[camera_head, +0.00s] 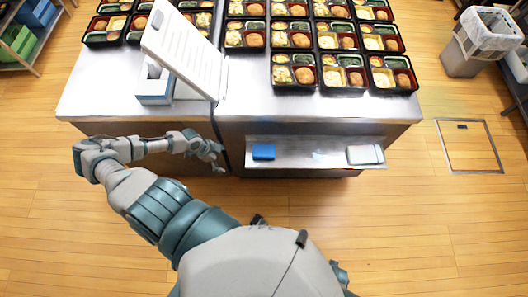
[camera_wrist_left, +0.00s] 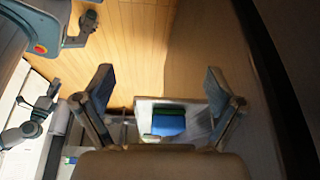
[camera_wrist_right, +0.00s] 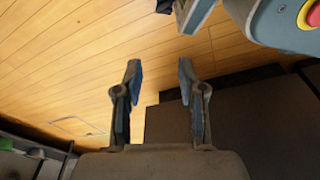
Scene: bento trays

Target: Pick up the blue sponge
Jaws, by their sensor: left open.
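The blue sponge (camera_head: 263,151) lies on the left part of a metal shelf (camera_head: 310,157) on the counter's front. My left gripper (camera_head: 214,156) is left of the sponge, apart from it, in front of the counter. In the left wrist view its fingers (camera_wrist_left: 158,82) are wide apart with nothing held. A blue and green shape (camera_wrist_left: 168,121) shows beyond them; I cannot tell whether it includes the sponge. My right gripper (camera_wrist_right: 158,75) is open and empty in the right wrist view. It is not clearly visible in the head view.
A whitish block (camera_head: 365,154) lies at the shelf's right end. Several filled bento trays (camera_head: 292,72) cover the metal counter (camera_head: 240,102). A white panel (camera_head: 182,50) and a tissue box (camera_head: 155,86) stand at its left. A bin (camera_head: 480,42) is at the right. The wooden floor is clear.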

